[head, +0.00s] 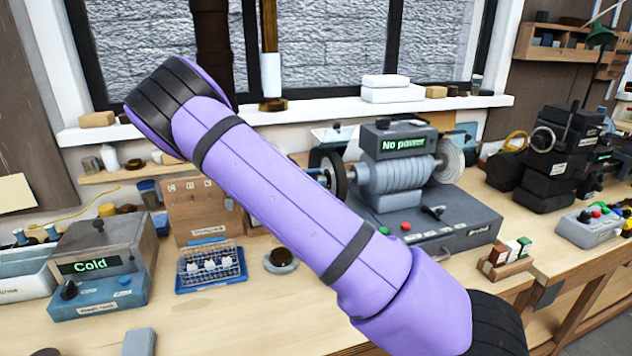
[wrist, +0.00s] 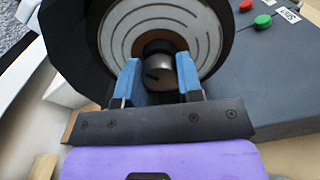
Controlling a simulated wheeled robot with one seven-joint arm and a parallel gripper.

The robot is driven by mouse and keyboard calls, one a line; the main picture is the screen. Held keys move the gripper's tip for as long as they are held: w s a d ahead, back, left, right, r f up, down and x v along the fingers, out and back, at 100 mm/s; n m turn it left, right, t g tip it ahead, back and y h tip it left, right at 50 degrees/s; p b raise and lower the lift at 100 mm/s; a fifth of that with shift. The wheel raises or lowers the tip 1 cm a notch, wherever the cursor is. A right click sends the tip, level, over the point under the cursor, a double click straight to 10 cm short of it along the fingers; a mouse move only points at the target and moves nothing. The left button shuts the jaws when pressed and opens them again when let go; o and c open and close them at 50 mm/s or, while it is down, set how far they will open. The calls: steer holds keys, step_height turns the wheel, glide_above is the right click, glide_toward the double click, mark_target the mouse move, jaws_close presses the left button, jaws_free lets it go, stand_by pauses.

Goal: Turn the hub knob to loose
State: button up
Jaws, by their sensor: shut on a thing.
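The hub knob (wrist: 160,76) is a short round dark and metallic piece at the centre of a wheel (wrist: 118,32), whose pale face carries curved grooves and a brown centre, in the wrist view. My gripper (wrist: 158,66) is shut on the hub knob, with one blue finger on each side. In the head view my purple arm hides the gripper and the knob. The dark edge of the wheel (head: 337,172) shows there at the left end of the grey machine (head: 395,178). The machine's display reads "No power".
The machine's base has a red button (head: 405,226) and a green button (head: 383,231). A blue tray of small white parts (head: 210,266) and a grey box reading "Cold" (head: 100,262) stand at the left. A small rack (head: 505,262) stands at the right.

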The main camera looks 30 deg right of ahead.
steer(key=shift+n, duration=0.7)
steer(key=o, duration=0.9)
steer(key=v, duration=1.1)
steer(key=shift+d, duration=0.1)
